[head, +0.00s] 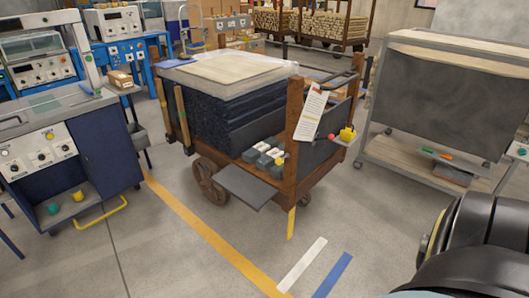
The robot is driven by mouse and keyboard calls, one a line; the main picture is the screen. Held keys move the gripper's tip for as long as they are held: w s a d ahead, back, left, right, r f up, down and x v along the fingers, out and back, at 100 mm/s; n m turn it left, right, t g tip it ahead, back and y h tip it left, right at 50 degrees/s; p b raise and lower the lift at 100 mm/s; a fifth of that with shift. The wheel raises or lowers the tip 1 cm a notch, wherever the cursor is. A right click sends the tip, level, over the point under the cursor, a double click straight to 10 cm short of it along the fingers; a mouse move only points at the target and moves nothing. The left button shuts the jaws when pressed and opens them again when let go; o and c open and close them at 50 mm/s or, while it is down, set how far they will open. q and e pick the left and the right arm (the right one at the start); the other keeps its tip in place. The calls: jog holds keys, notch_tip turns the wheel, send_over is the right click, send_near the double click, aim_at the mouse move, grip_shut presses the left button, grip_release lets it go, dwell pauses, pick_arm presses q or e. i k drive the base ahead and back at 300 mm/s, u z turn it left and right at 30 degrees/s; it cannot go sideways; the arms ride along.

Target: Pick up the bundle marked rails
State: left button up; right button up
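I cannot make out any bundle marked rails. Bundles of wooden pieces lie on a rack cart at the back, one group (326,26) at right and another (270,20) at left; no marking on them can be read. A wooden cart (296,122) in the middle carries a dark stack (232,115) under a pale sheet. A paper tag (312,112) hangs on its corner post, its text too small to read. Part of my own arm shows at the lower right. Neither gripper is in view.
A dark control cabinet (103,145) stands at left, with blue benches behind it. A grey-panelled wheeled rack (436,98) stands at right. The wooden cart's wheel (210,182) and grey flap (247,186) jut forward. The front floor, with yellow, white and blue stripes, is clear.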

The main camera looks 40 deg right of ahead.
aim_at(267, 161)
jog(key=z, duration=0.3)
jog(key=i, duration=1.95)
jog(key=z, duration=1.8)
jog(key=i, duration=0.9)
jog(key=z, duration=0.85)
